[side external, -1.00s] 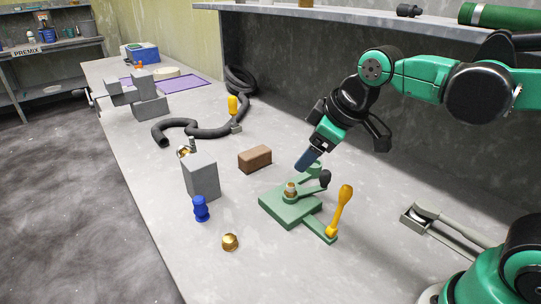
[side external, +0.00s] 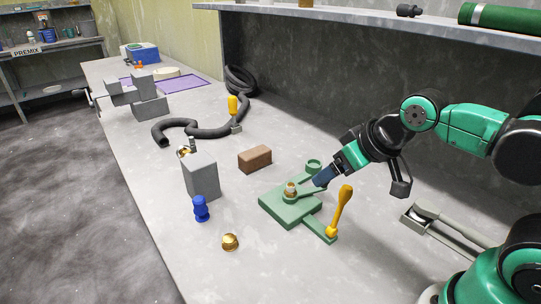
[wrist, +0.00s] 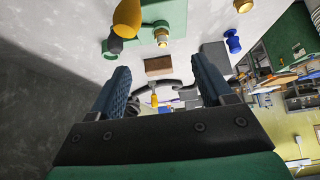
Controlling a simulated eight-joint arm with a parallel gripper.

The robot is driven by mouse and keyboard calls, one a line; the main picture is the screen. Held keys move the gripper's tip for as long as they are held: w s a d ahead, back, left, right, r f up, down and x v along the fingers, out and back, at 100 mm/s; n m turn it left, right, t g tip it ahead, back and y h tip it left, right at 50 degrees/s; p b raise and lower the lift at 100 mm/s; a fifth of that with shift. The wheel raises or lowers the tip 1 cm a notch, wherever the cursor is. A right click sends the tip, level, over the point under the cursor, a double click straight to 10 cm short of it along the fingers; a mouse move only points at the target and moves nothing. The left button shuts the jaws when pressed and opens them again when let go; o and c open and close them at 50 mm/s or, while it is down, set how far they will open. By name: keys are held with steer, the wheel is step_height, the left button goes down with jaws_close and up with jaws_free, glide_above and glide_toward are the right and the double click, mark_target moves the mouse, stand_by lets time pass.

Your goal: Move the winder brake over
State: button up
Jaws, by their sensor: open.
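A green winder-like fixture (side external: 285,210) sits on the bench with a brass piece (side external: 291,190) on top. A lever with a yellow handle (side external: 341,208) stands up at its near right corner. I cannot tell for certain which part is the brake. My gripper (side external: 322,178) is low beside the fixture, near the brass piece and left of the yellow handle's top. It hides the crank's dark knob in the side view. In the wrist view the fingers (wrist: 161,75) are apart and empty, with the yellow handle (wrist: 127,16) and a dark knob (wrist: 115,44) beyond the left finger.
A brown block (side external: 255,159), a grey block (side external: 201,177), a blue peg (side external: 201,209) and a brass dome (side external: 230,242) stand left of the fixture. A black hose (side external: 204,133) curves behind. A grey lever tool (side external: 450,230) lies to the right. The bench front is mostly clear.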

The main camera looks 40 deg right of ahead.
mark_target(347, 188)
stand_by(0.3)
steer(key=c, duration=0.4)
steer(key=n+g, duration=0.1)
steer(key=n, duration=0.2)
steer(key=d+r+n+g, duration=0.1)
steer(key=n, duration=0.2)
steer(key=r+n+g, duration=0.1)
steer(key=n, duration=0.2)
steer(key=shift+s+d+g, duration=0.2)
steer(key=shift+d+g, duration=0.05)
steer(key=shift+g, duration=0.15)
steer(key=n, duration=0.1)
steer(key=n+g, duration=0.1)
steer(key=n, duration=0.1)
steer(key=r+n+g, duration=0.1)
steer(key=n, duration=0.1)
steer(key=shift+s+d+r, duration=0.1)
steer(key=shift+s+d, duration=0.1)
steer(key=shift+d, duration=0.1)
steer(key=n, duration=0.2)
steer(key=n+g, duration=0.1)
steer(key=shift+s+d+r+n+y, duration=0.2)
steer(key=shift+r+n+y, duration=0.1)
steer(key=shift+r+n, duration=0.1)
steer(key=f, duration=0.8)
steer(key=shift+a, duration=0.2)
steer(key=shift+a+r, duration=0.1)
jaws_close()
